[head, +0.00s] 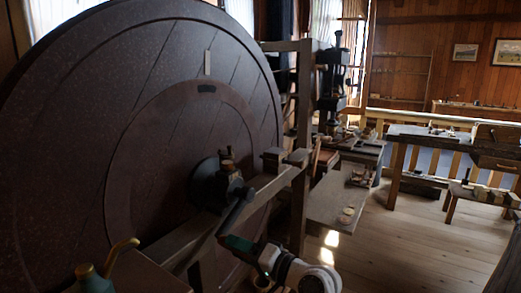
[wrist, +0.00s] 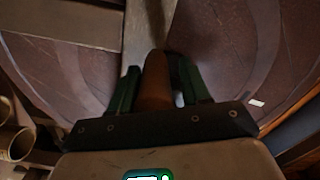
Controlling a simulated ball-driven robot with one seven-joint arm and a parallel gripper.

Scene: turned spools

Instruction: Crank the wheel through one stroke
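The big dark red wheel (head: 150,120) stands upright and fills the left of the head view. A dark hub (head: 212,183) sits at its middle, and a dark crank arm (head: 236,212) slants down from it. My gripper (head: 238,243) is at the lower end of the crank. In the wrist view, the brown wooden crank handle (wrist: 156,82) stands between the green fingers of my gripper (wrist: 158,85), which look shut on it. The contact at the right finger is in shadow. The wheel (wrist: 225,65) also shows behind.
A wooden frame (head: 303,150) with a beam stands right of the wheel. A brass-spouted can (head: 97,279) is at the lower left. Benches (head: 440,140) stand at the right, with open plank floor (head: 420,240) before them.

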